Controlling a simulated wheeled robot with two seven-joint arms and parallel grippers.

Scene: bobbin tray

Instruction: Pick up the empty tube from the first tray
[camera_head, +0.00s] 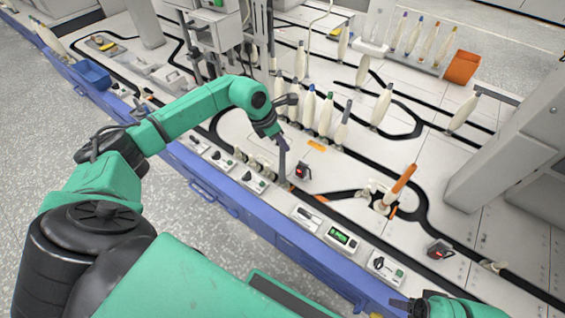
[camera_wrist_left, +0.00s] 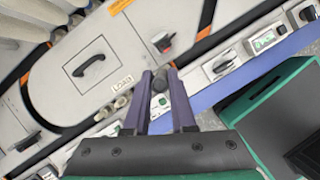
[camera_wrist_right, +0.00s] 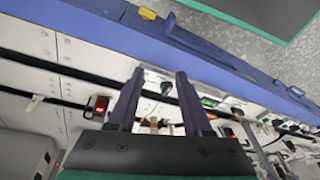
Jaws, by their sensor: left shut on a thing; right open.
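My left gripper (camera_head: 283,160) hangs over the front of the white table, fingers pointing down. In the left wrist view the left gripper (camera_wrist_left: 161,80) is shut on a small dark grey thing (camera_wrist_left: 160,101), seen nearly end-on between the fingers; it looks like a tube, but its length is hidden. Small cream pegs (camera_wrist_left: 122,101) stand beside the fingers, and these pegs also show in the head view (camera_head: 256,167). My right gripper (camera_wrist_right: 158,100) is open and empty; only part of it shows at the bottom right of the head view (camera_head: 402,306).
An orange-topped tube (camera_head: 404,179) leans on the track to the right. Several cream bobbins (camera_head: 326,113) stand behind the left gripper. A black-and-red device (camera_head: 302,171) sits close right of the fingers. Control boxes (camera_head: 341,237) line the front edge above a blue rail (camera_head: 290,245).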

